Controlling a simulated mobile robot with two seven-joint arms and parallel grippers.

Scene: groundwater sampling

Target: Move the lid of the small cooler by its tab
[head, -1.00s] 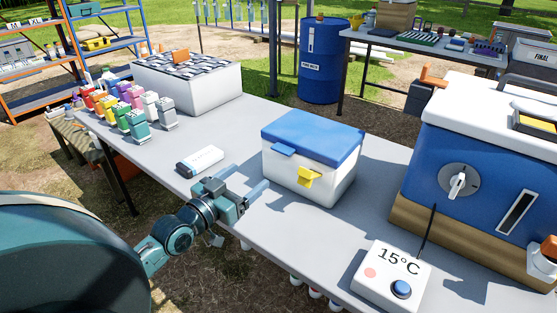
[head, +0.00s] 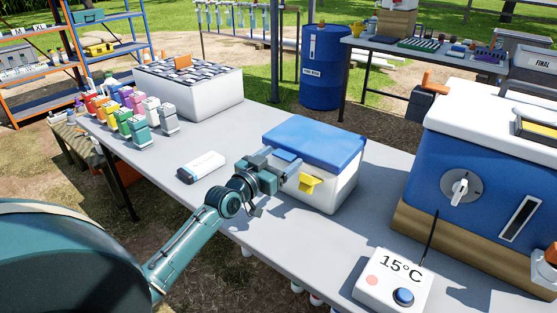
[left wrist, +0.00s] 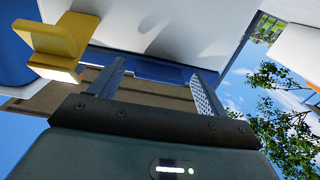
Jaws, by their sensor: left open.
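The small cooler has a white body (head: 338,192) and a closed blue lid (head: 320,140), and it stands mid-table. The lid's blue tab (head: 286,155) sticks out at its front left, and a yellow latch (head: 311,183) is on the front. My left gripper (head: 289,170) is at the cooler's front, close to the tab. In the left wrist view its two fingers (left wrist: 155,85) are apart, with a blue strip (left wrist: 160,71) between them that looks like the tab. I cannot tell whether they touch it. The latch (left wrist: 58,42) is beside the fingers there. My right gripper is out of view.
A large blue cooler (head: 425,175) with a white lid stands at right. A 15°C display box (head: 390,278) is at the front edge. A white and dark packet (head: 201,166) lies left of my arm. Coloured bottles and a white box (head: 200,98) stand at the back left.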

